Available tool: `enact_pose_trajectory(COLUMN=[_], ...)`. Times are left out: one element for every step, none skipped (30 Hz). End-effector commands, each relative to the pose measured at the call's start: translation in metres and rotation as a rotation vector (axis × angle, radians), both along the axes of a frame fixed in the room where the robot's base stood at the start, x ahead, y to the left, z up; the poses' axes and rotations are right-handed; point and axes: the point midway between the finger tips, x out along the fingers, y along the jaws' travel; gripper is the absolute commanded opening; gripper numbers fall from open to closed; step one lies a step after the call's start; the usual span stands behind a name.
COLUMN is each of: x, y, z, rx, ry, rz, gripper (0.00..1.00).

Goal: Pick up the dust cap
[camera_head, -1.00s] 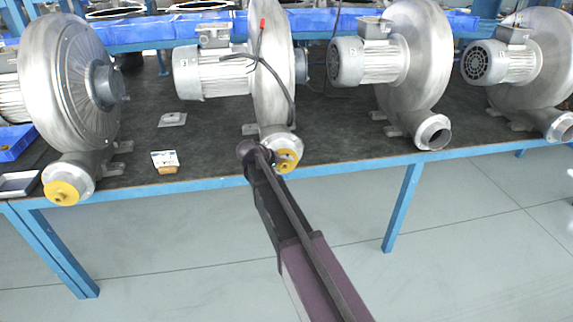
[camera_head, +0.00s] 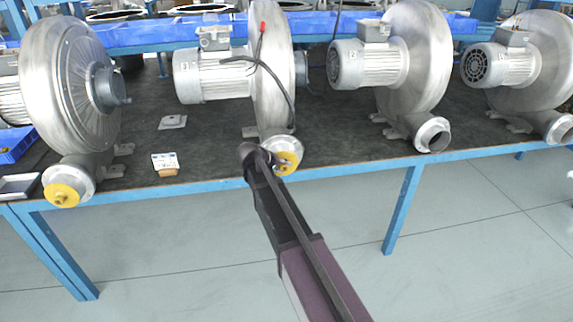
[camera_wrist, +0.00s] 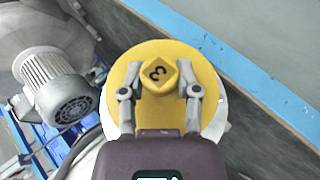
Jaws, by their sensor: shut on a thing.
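The dust cap (camera_head: 290,163) is a round yellow disc on the outlet of the second blower (camera_head: 273,85) from the left, at the table's front edge. In the head view my gripper (camera_head: 264,158) partly covers the cap's left side.
Another yellow cap (camera_head: 62,194) is on the far left blower's (camera_head: 67,90) outlet. The two right blowers (camera_head: 415,70) (camera_head: 530,65) have open outlets. A small card (camera_head: 165,161) and a plate (camera_head: 172,122) lie on the dark tabletop (camera_head: 205,150). The floor in front is clear.

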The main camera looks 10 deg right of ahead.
Motion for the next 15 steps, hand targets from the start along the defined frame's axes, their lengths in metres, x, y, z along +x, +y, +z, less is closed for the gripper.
enact_pose_trajectory(x=[0.000,0.000,0.000,0.000,0.000,-0.001,-0.001,-0.002,-0.003,-0.004,-0.005,-0.007,-0.008,-0.010,-0.012], y=[-0.001,-0.001,-0.001,-0.001,-0.001,-0.001,-0.001,-0.001,-0.001,-0.001,-0.001,-0.001,-0.001,-0.001,-0.001], z=[0.000,0.000,0.000,0.000,0.000,0.001,0.001,0.002,0.003,0.004,0.005,0.007,0.009,0.011,0.014], rx=[0.000,0.000,0.000,0.000,0.000,0.000,0.000,0.000,0.000,0.000,0.000,0.000,-0.001,-0.001,-0.001], ry=[0.000,0.000,0.000,0.001,0.001,0.001,0.001,0.001,0.001,0.001,0.001,0.001,0.000,0.000,0.000], rz=[-0.001,-0.001,-0.001,-0.002,-0.002,-0.002,-0.002,-0.002,-0.002,-0.002,-0.002,-0.002,-0.002,-0.002,-0.002], gripper=[0.00,0.00,0.00,0.00,0.00,0.00,0.00,0.00,0.00,0.00,0.00,0.00,0.00,0.00,0.00])
